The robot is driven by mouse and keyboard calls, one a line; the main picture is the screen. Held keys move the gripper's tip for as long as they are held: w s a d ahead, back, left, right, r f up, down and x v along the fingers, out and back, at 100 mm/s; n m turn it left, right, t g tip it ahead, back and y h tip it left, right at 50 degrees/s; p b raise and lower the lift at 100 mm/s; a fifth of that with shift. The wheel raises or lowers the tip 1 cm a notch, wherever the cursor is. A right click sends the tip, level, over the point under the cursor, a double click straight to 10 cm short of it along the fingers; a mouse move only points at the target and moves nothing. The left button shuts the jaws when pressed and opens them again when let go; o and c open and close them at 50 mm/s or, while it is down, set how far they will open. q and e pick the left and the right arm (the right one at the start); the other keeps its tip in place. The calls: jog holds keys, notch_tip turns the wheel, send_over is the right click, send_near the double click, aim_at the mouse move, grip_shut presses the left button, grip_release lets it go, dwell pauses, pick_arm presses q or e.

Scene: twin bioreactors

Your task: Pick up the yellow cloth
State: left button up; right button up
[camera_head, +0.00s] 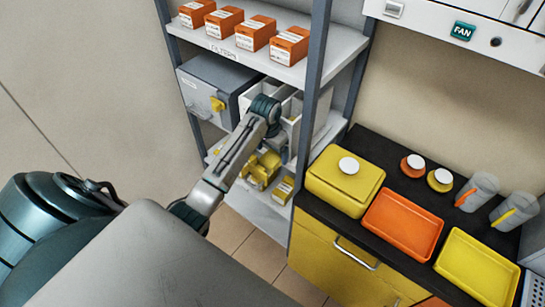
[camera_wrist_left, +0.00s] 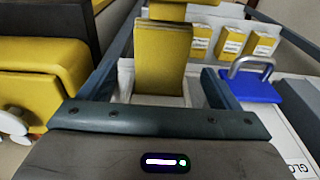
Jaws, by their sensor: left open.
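In the left wrist view, a yellow, flat-faced piece that looks like the folded yellow cloth (camera_wrist_left: 161,62) stands upright in a white holder or bin (camera_wrist_left: 158,99). My left gripper (camera_wrist_left: 166,76) is open, with one dark finger on each side of the yellow piece. I cannot tell whether either finger touches it. In the head view my left arm reaches into the shelf rack, and its forearm and wrist hide much of what is there. The cloth cannot be made out for certain in that view. My right gripper is not in view.
Yellow boxes (camera_wrist_left: 231,41) and a blue item with a metal handle (camera_wrist_left: 254,83) are close on the right. Grey rack posts (camera_head: 311,110) flank the arm. Orange boxes (camera_head: 254,33) line the shelf above. A yellow lidded container (camera_head: 330,187) and an orange tray (camera_head: 403,224) sit on the black counter.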

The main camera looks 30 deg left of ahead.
aim_at(272, 157)
pick_arm(q)
notch_tip(272, 157, down, 2)
jog(key=shift+w+f+p, duration=0.15)
jog(key=shift+p, duration=0.3)
jog(key=shift+f, duration=0.5)
jog(key=c, duration=1.1)
jog(key=shift+o, duration=0.2)
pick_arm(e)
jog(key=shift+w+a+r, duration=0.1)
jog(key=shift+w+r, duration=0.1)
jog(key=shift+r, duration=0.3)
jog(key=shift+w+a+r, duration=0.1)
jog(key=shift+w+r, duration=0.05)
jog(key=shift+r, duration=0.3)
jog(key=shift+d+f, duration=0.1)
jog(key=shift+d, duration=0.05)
